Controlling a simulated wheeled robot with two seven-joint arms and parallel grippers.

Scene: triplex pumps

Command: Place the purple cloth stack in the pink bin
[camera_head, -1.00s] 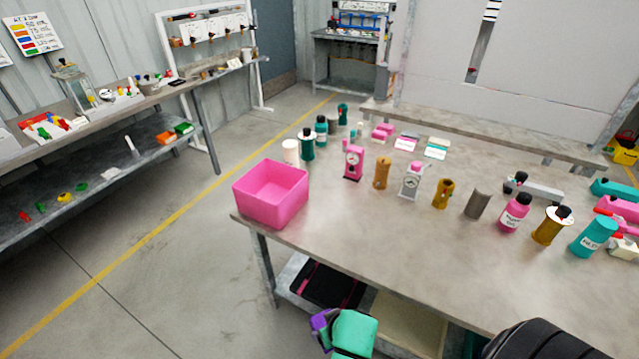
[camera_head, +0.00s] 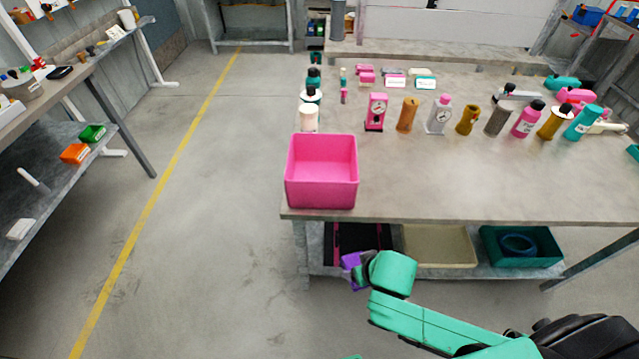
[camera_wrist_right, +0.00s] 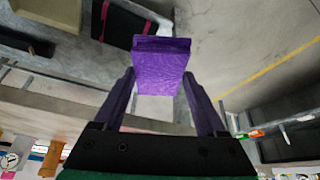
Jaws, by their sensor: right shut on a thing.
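The purple cloth stack (camera_wrist_right: 162,70) is between the two fingers of my right gripper (camera_wrist_right: 160,85) in the right wrist view. My right gripper is shut on it. In the head view a small part of the purple stack (camera_head: 350,261) shows beyond my teal right wrist, which hides the rest. It is held in front of the table's lower shelf, below and in front of the pink bin. The pink bin (camera_head: 321,186) stands open and upright on the table's near left corner. Its visible inside looks empty. My left gripper is not in view.
The grey table (camera_head: 450,190) has clear room right of the bin. A white cup (camera_head: 309,117) stands just behind the bin, with several bottles and pump parts farther along. A beige tray (camera_head: 440,246) and a teal tray (camera_head: 520,248) sit on the lower shelf.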

